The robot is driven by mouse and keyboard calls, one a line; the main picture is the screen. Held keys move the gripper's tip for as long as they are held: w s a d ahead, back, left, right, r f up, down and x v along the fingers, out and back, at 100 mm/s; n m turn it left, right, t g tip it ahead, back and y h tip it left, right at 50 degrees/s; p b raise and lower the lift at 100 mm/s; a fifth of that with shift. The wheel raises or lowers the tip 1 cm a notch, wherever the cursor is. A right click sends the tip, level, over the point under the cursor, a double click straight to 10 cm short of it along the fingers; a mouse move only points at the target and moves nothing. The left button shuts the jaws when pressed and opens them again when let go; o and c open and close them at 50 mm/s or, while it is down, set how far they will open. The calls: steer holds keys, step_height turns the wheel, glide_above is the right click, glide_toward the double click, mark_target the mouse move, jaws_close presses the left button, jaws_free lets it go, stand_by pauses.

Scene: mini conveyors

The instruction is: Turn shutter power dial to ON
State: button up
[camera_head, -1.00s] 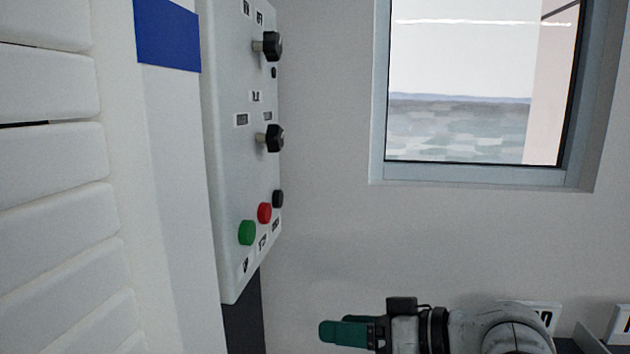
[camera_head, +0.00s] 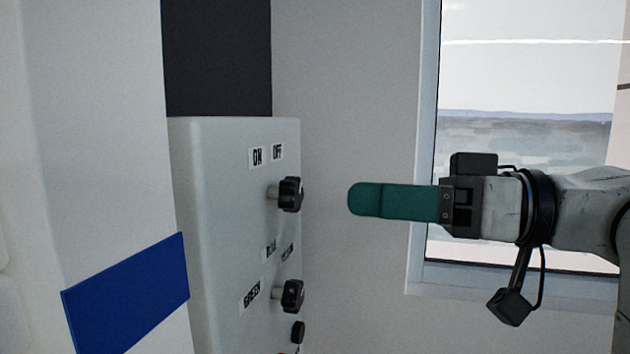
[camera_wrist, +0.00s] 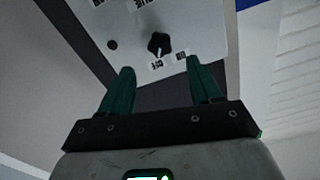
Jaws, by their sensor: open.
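The shutter power dial is the upper black knob (camera_head: 291,194) on a pale control box, below the ON label (camera_head: 257,156) and the OFF label (camera_head: 278,152). My gripper (camera_head: 352,199) points left at the dial's height, with a gap between its green fingertips and the knob. In the wrist view, the fingers (camera_wrist: 160,72) are apart and empty, and the dial (camera_wrist: 159,43) lies ahead between their lines. A white mark shows on the knob. I cannot read which label it points to.
The control box (camera_head: 215,230) also bears a lower black knob (camera_head: 293,295) and a small black button (camera_head: 298,332). A blue plate (camera_head: 130,295) is on the white surface at left. A window (camera_head: 530,120) is behind my arm. Space between fingertips and box is clear.

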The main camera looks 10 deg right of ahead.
mark_target(299, 193)
steer(key=p+x, duration=0.1)
steer(key=x, duration=0.6)
steer(key=shift+a, duration=0.15)
steer(key=c, duration=1)
